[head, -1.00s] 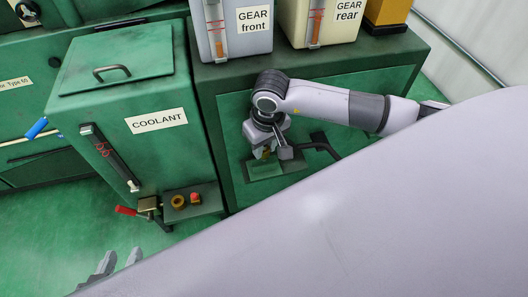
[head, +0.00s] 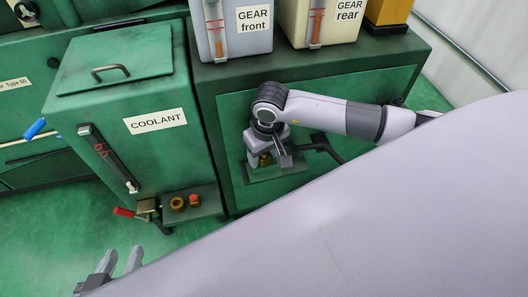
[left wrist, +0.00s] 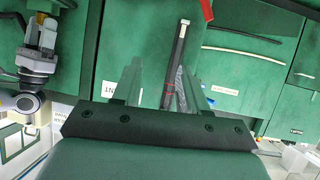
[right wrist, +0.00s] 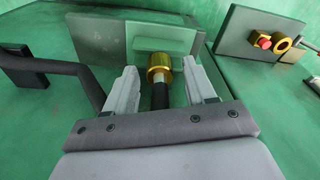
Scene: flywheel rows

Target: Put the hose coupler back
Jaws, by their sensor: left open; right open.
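The hose coupler (right wrist: 159,72) is a brass collar on a black stem. In the right wrist view it stands between the fingers of my right gripper (right wrist: 160,85), which are open, with a gap visible on each side. Behind it is a small green block on a green plate (right wrist: 118,46). In the head view the brass (head: 264,159) shows under my right gripper (head: 268,153), low on the cabinet front. I cannot tell whether it touches the plate. My left gripper (head: 121,261) is open and empty at the lower left, and its fingers show in the left wrist view (left wrist: 158,75).
A green coolant tank (head: 150,85) stands to the left. Its low shelf (head: 209,200) carries a brass ring (head: 178,204) and a red knob (head: 194,199). A red-handled valve (head: 127,212) sits beside it. A black handle (right wrist: 45,66) is left of my right fingers. Two gear-oil containers (head: 233,38) stand on the cabinet.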

